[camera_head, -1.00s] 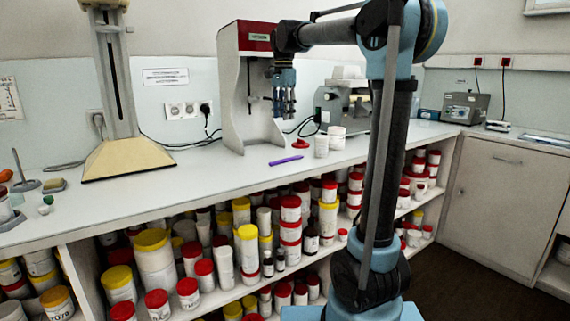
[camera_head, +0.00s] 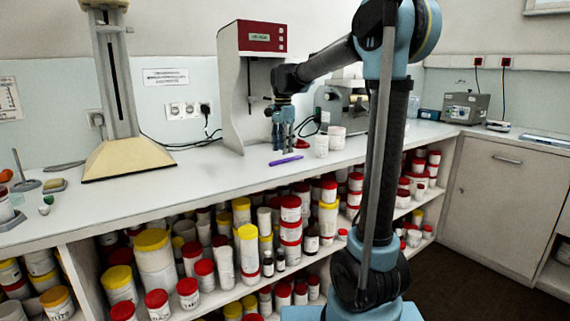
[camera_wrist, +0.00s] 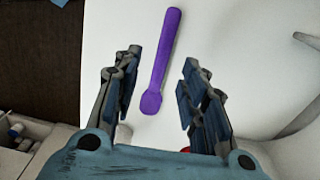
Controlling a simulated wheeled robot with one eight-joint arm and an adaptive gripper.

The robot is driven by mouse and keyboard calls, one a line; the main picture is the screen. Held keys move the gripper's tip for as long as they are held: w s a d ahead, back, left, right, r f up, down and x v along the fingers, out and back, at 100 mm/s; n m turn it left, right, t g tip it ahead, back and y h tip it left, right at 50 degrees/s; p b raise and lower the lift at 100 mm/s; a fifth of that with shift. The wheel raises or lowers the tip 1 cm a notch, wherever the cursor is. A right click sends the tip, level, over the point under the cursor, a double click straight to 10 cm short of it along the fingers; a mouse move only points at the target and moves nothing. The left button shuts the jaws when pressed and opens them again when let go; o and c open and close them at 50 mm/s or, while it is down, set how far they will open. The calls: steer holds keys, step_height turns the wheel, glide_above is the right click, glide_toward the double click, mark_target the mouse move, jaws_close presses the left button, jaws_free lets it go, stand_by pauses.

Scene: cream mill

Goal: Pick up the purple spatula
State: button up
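The purple spatula (camera_head: 286,160) lies flat on the white counter, near its front edge. In the wrist view the spatula (camera_wrist: 162,60) lies between my two fingers and reaches up past their tips, its wide end towards my palm. My gripper (camera_head: 283,150) is just above the spatula in the head view. In the wrist view my gripper (camera_wrist: 158,72) is open, with clear space between each finger and the spatula. It holds nothing.
A red lid (camera_head: 300,143) and white tubs (camera_head: 337,138) stand to the right of the spatula. A white stand with a red top (camera_head: 262,37) rises behind. The counter (camera_head: 215,170) is clear to the left. Shelves of jars sit below its front edge.

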mark_target(287, 160)
steer(key=shift+a+f, duration=0.2)
steer(key=shift+f, duration=2.05)
jaws_close()
